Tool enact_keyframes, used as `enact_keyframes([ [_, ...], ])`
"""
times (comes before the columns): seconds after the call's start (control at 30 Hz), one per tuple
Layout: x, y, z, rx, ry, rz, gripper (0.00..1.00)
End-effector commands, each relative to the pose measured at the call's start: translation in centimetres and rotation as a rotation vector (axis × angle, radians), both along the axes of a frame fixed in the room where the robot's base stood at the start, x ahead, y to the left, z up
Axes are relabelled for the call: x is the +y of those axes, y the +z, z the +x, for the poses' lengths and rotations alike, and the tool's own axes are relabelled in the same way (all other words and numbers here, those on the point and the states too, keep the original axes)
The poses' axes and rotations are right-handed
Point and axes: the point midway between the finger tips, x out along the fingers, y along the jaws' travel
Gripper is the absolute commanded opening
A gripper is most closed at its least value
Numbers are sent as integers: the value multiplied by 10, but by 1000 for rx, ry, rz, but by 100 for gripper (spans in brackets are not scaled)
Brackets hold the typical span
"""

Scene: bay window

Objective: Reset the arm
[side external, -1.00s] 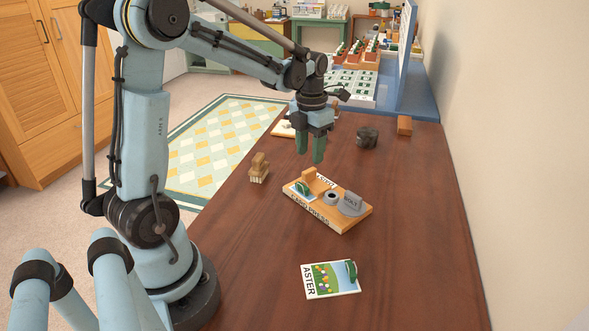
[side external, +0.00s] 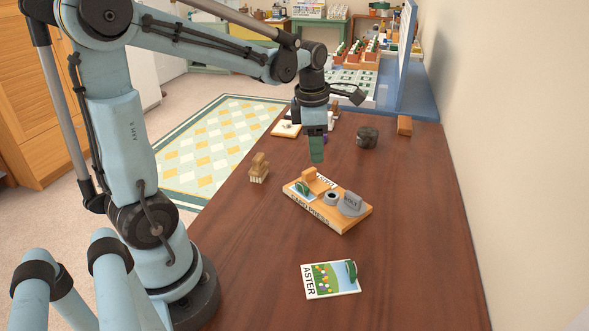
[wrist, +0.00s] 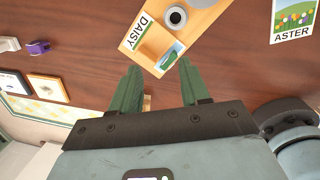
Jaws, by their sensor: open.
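My gripper (side external: 317,150) hangs above the brown table, beyond the wooden tray, with its green fingers pointing down. In the wrist view its two fingers (wrist: 158,66) stand apart with nothing between them. The tray (side external: 338,222) is below and nearer the side camera. An ASTER card (side external: 322,280) with a green grip lies flat on the table, apart from the tray.
A wooden brush (side external: 259,168) stands left of the tray. A dark lump (side external: 367,138) and a small wooden block (side external: 404,125) sit farther back. A purple item (wrist: 38,47) shows in the wrist view. A wall borders the table's right side. The table's near right is bare.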

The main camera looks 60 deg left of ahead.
Motion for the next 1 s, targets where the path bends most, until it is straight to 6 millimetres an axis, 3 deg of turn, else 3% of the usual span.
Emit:
enact_keyframes([
  [0.3,-45,14,-21,-106,-833,195,46],
  [0.7,-91,15,-50,-166,-1831,585,46],
  [1.0,-112,8,-64,-132,-2354,887,46],
])
